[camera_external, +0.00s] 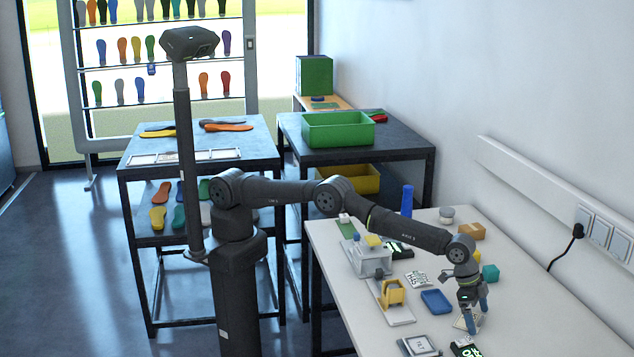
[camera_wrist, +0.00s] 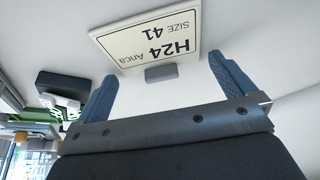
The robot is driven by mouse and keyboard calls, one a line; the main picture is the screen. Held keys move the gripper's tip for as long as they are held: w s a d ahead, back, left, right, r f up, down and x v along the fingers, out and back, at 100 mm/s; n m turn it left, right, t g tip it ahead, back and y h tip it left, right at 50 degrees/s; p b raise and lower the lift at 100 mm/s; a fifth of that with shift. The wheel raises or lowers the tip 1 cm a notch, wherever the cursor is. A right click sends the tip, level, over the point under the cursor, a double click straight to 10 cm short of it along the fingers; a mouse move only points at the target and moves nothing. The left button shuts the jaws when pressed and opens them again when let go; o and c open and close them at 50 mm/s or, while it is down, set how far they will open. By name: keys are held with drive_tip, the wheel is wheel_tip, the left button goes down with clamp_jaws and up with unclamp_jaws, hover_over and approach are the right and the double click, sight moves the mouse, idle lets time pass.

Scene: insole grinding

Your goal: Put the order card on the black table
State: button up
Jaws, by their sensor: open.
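The order card (camera_wrist: 150,35), cream with a dark border, reads "H24 Anca SIZE 41" and has a small grey block at its edge. In the external view it (camera_external: 463,323) lies at the white table's front part, partly hidden by my gripper. My gripper (camera_external: 475,306) points down over it with its blue fingers apart. In the wrist view my open gripper (camera_wrist: 160,75) has one finger on each side of the grey block, with nothing held. A black table (camera_external: 140,205) stands at the left, with insoles and white-framed cards (camera_external: 185,157) on top.
The white table (camera_external: 530,310) also holds a blue tray (camera_external: 436,301), a yellow holder (camera_external: 391,293), a teal block (camera_external: 490,272) and a dark device with a green display (camera_external: 466,347). A second dark table (camera_external: 410,155) carries a green bin (camera_external: 338,131).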

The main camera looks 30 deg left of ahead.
drive_tip(key=v, duration=1.2)
drive_tip(key=shift+r, duration=0.2)
wheel_tip(320, 180, up, 4)
hover_over(461, 317)
drive_tip(key=a, duration=0.2)
drive_tip(key=x, duration=1.1)
drive_tip(key=shift+s+d+f, duration=0.1)
drive_tip(key=shift+d+f, duration=0.05)
drive_tip(key=shift+d, duration=0.3)
drive_tip(key=x, duration=0.3)
drive_tip(key=shift+a+f, duration=0.1)
drive_tip(key=shift+f, duration=0.2)
drive_tip(key=shift+x, duration=0.9)
drive_tip(key=c, duration=0.9)
